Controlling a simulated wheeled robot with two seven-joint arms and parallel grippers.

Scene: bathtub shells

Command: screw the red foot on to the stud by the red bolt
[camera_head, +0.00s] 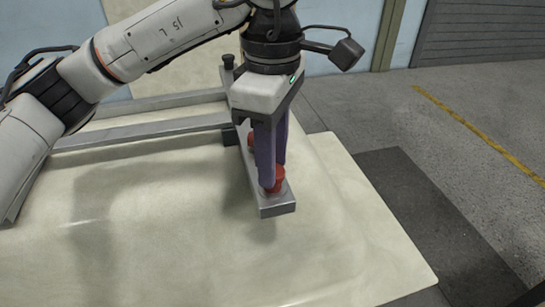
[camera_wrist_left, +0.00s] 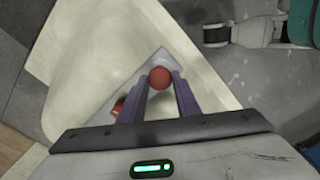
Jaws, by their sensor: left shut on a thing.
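The red foot (camera_head: 279,181) is at the near end of a grey metal bar (camera_head: 277,208) on the upturned pale tub shell (camera_head: 170,210). My left gripper (camera_head: 271,178) points down, its purple fingers shut on the red foot. In the left wrist view the foot (camera_wrist_left: 159,77) shows between the fingertips (camera_wrist_left: 160,80). The red bolt (camera_head: 251,139) is farther back on the bar, partly behind a finger; it also shows in the left wrist view (camera_wrist_left: 118,106), left of the fingers. The stud is hidden, so I cannot tell how far the foot is on it. My right gripper is not in view.
Two grey rails (camera_head: 140,139) run left from the bar across the shell. A black foot (camera_head: 228,61) stands at the bar's far end. A dark mat (camera_head: 410,190) lies on the grey floor to the right. The shell's near part is clear.

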